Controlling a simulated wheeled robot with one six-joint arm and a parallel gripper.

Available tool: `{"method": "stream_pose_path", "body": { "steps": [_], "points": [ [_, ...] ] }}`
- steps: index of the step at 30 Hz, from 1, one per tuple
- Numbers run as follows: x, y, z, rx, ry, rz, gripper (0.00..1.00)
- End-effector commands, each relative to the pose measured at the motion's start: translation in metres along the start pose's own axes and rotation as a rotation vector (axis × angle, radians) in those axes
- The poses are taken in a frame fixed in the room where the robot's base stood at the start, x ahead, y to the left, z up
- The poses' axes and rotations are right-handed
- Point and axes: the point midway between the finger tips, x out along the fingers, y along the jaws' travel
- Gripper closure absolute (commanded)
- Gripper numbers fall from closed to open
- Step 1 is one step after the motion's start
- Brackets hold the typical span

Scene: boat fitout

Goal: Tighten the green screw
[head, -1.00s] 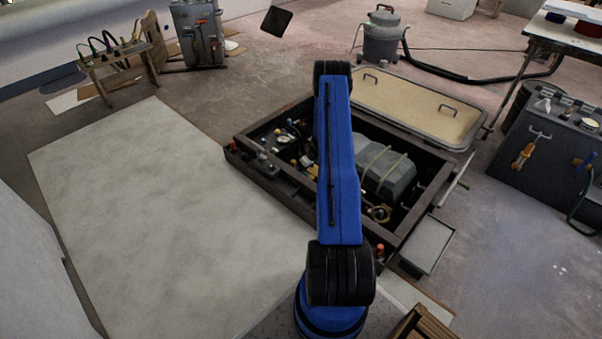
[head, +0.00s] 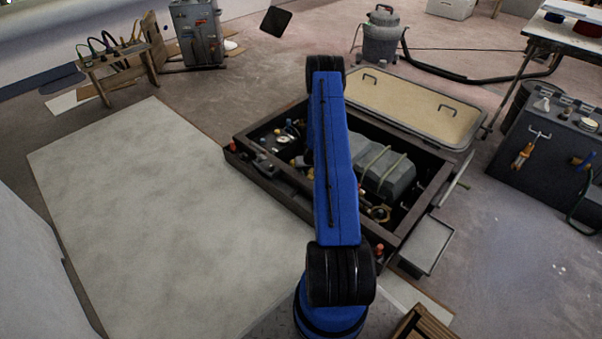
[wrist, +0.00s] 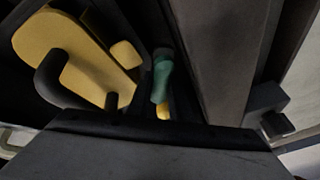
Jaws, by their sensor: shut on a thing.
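In the wrist view the green screw (wrist: 162,78) shows as a small green, tapered knob at the middle, with a bit of yellow just below it. My gripper (wrist: 160,125) is the dark shape along the bottom of that view, shut on the green screw. Its fingertips and the exact contact are hard to make out in the shadow. In the head view my blue arm reaches over the open dark box (head: 245,168), and hides my gripper and the screw.
A yellow plate (wrist: 75,60) with dark curved parts lies left of the screw, and a dark beam (wrist: 222,60) runs close on its right. The box holds a grey tank (head: 385,172) and several fittings. A tan hatch lid (head: 415,105) lies behind; pale floor panel (head: 140,210) is clear.

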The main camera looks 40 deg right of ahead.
Motion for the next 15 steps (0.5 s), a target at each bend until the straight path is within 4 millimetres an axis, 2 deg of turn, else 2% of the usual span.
{"method": "stream_pose_path", "body": {
  "steps": [15],
  "points": [
    [-0.0008, 0.0019, 0.0003, 0.245, 0.052, 0.101, 1.0]
  ]
}}
